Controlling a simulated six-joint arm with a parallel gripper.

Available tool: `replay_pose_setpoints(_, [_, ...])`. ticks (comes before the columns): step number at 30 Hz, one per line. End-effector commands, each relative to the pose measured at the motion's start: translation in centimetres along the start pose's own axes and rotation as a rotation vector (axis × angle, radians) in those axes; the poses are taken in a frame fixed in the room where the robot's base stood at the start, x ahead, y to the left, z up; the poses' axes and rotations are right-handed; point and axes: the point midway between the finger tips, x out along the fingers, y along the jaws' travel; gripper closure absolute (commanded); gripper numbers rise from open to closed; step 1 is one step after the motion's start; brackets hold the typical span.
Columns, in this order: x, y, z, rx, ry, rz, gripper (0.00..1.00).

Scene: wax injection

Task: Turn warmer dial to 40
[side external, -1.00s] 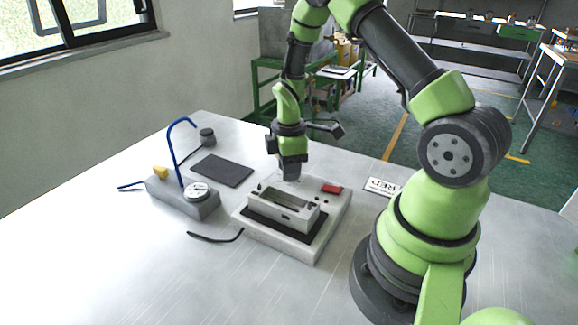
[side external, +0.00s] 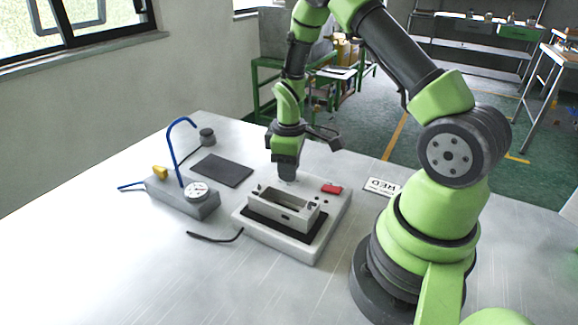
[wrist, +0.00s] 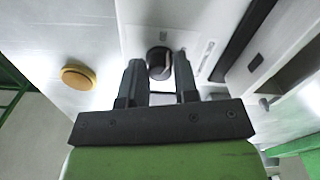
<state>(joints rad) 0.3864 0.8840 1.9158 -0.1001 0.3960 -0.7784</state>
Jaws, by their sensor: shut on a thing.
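The warmer (side external: 333,207) is a white box on the table, with a red switch (side external: 331,188) on its top. Its dial (wrist: 159,60) is a dark round knob, seen in the wrist view between my two fingers. My gripper (side external: 286,177) points down at the warmer's back edge and is shut on the dial; it also shows in the wrist view (wrist: 159,70). In the side view the gripper hides the dial. Scale marks are too small to read, so I cannot tell the dial's setting.
A metal mould (side external: 285,211) sits on a black pad on the warmer. Left stands a grey box (side external: 182,199) with a gauge and blue tube. A dark mat (side external: 222,170) and a label card (side external: 381,187) lie nearby. A yellow disc (wrist: 78,77) shows in the wrist view.

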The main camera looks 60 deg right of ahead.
Motion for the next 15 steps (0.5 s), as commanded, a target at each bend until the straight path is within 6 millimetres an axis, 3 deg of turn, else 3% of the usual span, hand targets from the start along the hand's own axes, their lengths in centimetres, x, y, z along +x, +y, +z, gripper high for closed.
replay_pose_setpoints(15, [-0.05,0.02,-0.10,0.415,0.003,0.001,0.96])
